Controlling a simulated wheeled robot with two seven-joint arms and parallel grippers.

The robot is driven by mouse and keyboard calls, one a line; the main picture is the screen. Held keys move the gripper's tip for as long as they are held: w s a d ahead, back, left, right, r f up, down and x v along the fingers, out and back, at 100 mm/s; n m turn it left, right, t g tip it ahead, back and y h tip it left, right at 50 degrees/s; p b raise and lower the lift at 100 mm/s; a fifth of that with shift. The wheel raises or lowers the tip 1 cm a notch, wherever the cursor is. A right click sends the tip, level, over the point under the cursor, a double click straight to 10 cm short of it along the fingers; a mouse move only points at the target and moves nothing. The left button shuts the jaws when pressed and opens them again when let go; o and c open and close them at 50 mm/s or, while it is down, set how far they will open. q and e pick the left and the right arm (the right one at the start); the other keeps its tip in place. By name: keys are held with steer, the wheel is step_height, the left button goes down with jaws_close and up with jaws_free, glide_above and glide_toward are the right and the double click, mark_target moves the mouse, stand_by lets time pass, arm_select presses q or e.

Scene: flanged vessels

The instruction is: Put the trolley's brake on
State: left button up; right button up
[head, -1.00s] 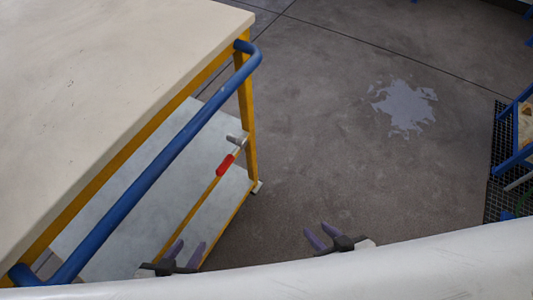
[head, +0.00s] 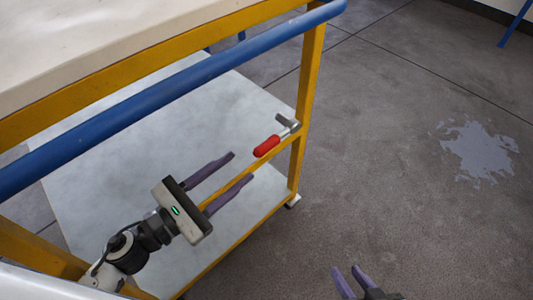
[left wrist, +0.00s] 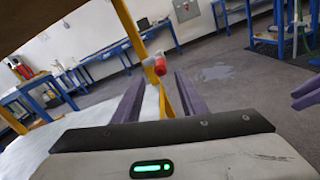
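The trolley (head: 165,90) has a yellow frame, a blue push bar and a pale lower shelf. Its brake lever, with a red grip (head: 266,146) and a grey metal pivot, sits on the yellow rail near the right post. The red grip also shows in the left wrist view (left wrist: 160,66), ahead of and between my fingers. My left gripper (head: 242,167) is open and empty, below the blue bar, its fingers pointing toward the lever but short of it. My right gripper (head: 346,277) is open and empty over the floor at the bottom, partly cut off.
The blue push bar (head: 150,100) runs above my left gripper. The yellow post (head: 308,95) stands just right of the lever. Bare floor with a pale stain (head: 477,150) lies to the right. Blue workbenches (left wrist: 90,65) stand far back.

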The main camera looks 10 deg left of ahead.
mark_target(277, 138)
arm_select(q)
steer(key=shift+w+d+r, duration=0.1)
steer(key=shift+w+d, duration=0.15)
steer(key=shift+w, duration=0.1)
steer(key=p+x, duration=0.2)
steer(key=x, duration=0.7)
steer(key=shift+w+d, duration=0.1)
steer(key=shift+w, duration=0.05)
jaws_close()
